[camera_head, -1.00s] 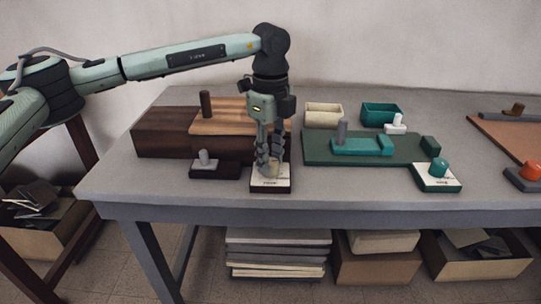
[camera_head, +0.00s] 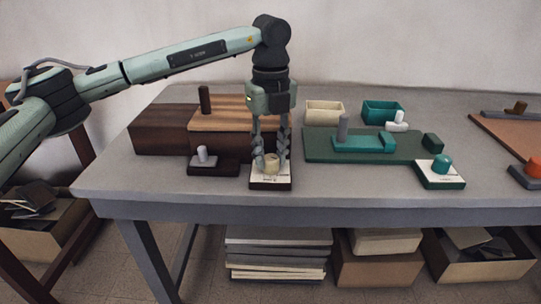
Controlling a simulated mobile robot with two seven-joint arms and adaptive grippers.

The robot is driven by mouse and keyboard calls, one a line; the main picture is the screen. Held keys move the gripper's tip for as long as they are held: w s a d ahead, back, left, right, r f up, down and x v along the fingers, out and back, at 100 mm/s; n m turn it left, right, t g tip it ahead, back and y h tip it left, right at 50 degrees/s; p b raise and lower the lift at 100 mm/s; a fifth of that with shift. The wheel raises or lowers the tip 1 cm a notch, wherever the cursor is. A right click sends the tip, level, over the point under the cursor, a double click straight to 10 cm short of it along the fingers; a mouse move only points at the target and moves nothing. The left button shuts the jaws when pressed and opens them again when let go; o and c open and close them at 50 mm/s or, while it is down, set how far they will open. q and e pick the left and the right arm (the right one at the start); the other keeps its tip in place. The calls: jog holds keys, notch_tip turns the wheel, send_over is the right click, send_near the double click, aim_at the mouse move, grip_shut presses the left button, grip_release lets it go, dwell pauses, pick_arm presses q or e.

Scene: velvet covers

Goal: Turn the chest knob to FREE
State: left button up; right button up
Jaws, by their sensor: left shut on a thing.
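The wooden chest (camera_head: 160,137) stands at the left of the table, with a lighter striped top (camera_head: 225,115) and a dark upright peg (camera_head: 204,99). In front of it, a cream knob (camera_head: 271,164) sits on a dark block with a white label plate (camera_head: 270,182). The lettering on the plate is too small to read. My left gripper (camera_head: 271,160) points straight down, its two fingers shut on the knob from left and right. The knob's pointing direction cannot be told. My right gripper is not in view.
A dark block with a grey peg (camera_head: 203,155) stands close left of the knob. To the right are a green board (camera_head: 315,147) with a teal slider, a teal knob (camera_head: 442,162), and cream (camera_head: 324,113) and teal (camera_head: 381,112) bins. The table's front strip is clear.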

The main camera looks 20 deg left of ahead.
pick_arm(q)
jog(key=m, duration=0.3)
jog(key=shift+m+b, duration=0.3)
jog(key=shift+b, duration=0.1)
jog(key=m, duration=0.2)
jog(key=shift+m, duration=0.4)
jog(key=m+b, duration=0.1)
jog(key=m, duration=0.2)
jog(key=shift+m, duration=1.2)
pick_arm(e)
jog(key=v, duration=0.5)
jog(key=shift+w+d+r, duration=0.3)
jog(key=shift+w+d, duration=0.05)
pick_arm(q)
jog(key=o, duration=1.2)
jog(key=shift+c, duration=0.2)
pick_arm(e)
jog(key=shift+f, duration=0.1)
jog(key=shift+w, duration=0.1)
